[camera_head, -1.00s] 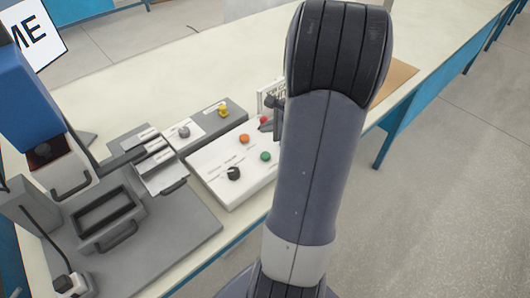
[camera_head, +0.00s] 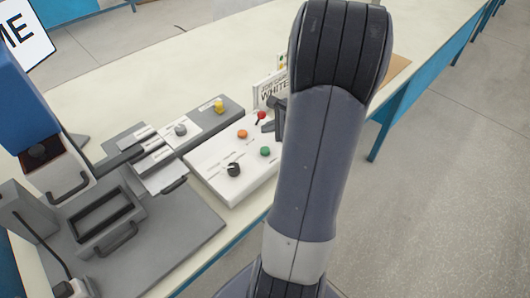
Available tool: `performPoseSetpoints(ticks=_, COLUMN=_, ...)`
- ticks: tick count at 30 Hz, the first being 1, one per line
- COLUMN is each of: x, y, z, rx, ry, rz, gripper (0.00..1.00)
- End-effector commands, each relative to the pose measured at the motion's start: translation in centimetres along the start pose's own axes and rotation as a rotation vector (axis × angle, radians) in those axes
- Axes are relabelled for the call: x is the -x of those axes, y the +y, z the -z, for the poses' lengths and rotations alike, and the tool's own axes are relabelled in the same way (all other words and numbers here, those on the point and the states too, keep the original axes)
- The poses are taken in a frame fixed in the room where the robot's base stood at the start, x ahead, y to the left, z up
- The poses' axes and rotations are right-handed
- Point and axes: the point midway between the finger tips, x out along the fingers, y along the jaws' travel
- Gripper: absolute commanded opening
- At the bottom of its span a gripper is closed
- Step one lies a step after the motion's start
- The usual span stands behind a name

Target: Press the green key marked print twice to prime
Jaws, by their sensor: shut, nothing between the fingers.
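The green key (camera_head: 265,151) is a small round button on the white control panel (camera_head: 212,178); its printed label is too small to read. My gripper (camera_head: 268,127) shows partly at the left edge of my arm, as dark pieces over the panel's far right part. It is shut and empty, beyond the green key in the picture and close to the red control. It appears apart from the green key. My arm hides the rest of the gripper and the panel's right end.
On the panel are an orange button (camera_head: 242,134), a red control (camera_head: 262,115) and a black knob (camera_head: 233,170). A grey box (camera_head: 203,127) with a yellow button (camera_head: 219,106) adjoins it. A sign (camera_head: 272,90) stands behind. A blue-headed machine (camera_head: 35,110) stands left.

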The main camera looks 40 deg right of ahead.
Motion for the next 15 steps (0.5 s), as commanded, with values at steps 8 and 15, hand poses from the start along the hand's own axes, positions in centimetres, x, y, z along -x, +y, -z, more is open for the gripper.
performPoseSetpoints(ticks=8, x=-3.3, y=2.4, z=2.4, rx=-0.002, ry=-0.001, rz=0.000, gripper=0.00)
performPoseSetpoints(ticks=15, x=-4.3, y=3.1, z=3.1, rx=-0.001, ry=-0.001, rz=0.000, gripper=0.00)
